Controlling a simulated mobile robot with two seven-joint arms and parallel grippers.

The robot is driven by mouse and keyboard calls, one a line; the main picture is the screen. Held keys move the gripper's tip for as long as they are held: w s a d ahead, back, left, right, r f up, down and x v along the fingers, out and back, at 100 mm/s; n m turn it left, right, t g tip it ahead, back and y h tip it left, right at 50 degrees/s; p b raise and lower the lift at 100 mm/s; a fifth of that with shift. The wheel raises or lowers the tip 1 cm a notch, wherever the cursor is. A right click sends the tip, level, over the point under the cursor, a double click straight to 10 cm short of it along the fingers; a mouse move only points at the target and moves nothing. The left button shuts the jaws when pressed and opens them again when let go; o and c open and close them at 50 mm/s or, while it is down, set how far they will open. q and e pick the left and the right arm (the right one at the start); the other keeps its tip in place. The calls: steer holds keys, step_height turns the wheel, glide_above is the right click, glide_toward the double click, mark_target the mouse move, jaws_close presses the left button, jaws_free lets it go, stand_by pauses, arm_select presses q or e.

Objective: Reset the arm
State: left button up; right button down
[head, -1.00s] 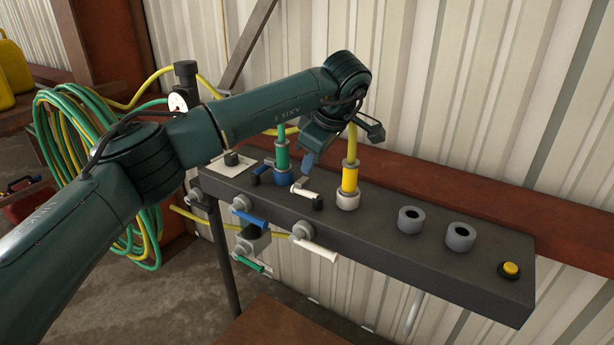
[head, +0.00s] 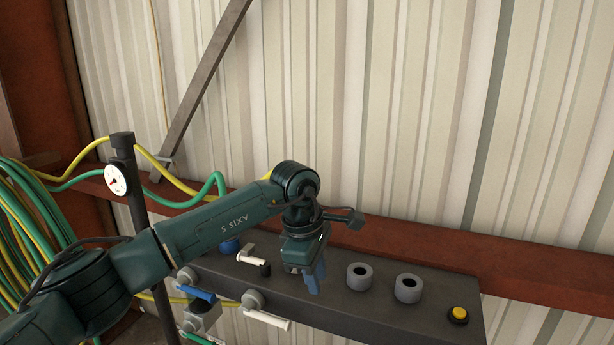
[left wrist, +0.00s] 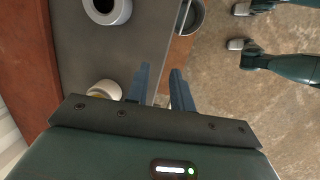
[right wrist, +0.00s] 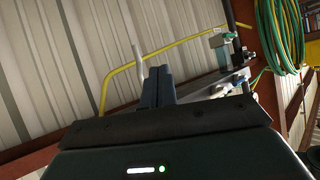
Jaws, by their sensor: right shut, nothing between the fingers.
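My left gripper (head: 312,278) hangs with its blue fingers pointing down at the dark panel (head: 335,305), left of two empty grey sockets (head: 359,276) (head: 408,288). In the left wrist view its two fingers (left wrist: 159,88) stand apart with nothing seen between them. A pale coupling with some yellow (left wrist: 105,90) shows beside them, apart from the fingers. My left arm hides the green and yellow plugs in the head view. My right gripper (right wrist: 158,86) shows only in its own wrist view, fingers together and empty.
A yellow button (head: 458,314) sits at the panel's right end. Blue-handled (head: 195,285) and white-handled (head: 268,322) valves stick out of its front. A gauge (head: 117,180) on a post and coiled hoses (head: 30,235) stand at left. The corrugated wall (head: 400,120) closes off the back.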

arm_select(q)
steer(key=s+d+f+n+g+h, duration=0.2)
steer(key=s+d+f+g+h, duration=0.1)
steer(key=s+d+h, duration=0.45)
steer(key=s+d+r+n+h+p, duration=0.2)
steer(key=s+d+r+n+h, duration=0.2)
steer(key=s+d+n+h, duration=0.35)
steer(key=w+a+f+n+t+y+p, duration=0.1)
steer(key=a+f+n+t+y, duration=0.1)
steer(key=a+n+t, duration=0.6)
steer(key=w+a+f+n+t+y+p, duration=0.15)
steer(key=n+t, duration=0.25)
steer(key=n, duration=0.8)
steer(key=w+a+f+n+t+y, duration=0.1)
steer(key=a+f+n+t, duration=0.1)
steer(key=a+n+t, duration=0.65)
steer(key=s+a+f+n+g+y+p, duration=0.1)
steer(key=s+a+f+n+g+y, duration=0.7)
steer(key=s+a+f+n, duration=0.3)
steer(key=s+f+n+y, duration=0.1)
steer(key=s+f+n, duration=0.2)
steer(key=n, duration=0.3)
steer(key=shift+s+f, duration=0.15)
steer(key=shift+f, duration=0.75)
arm_select(e)
steer(key=shift+s+d+r+h, duration=0.2)
steer(key=shift+d+r+h, duration=0.4)
steer(key=shift+d+r, duration=0.35)
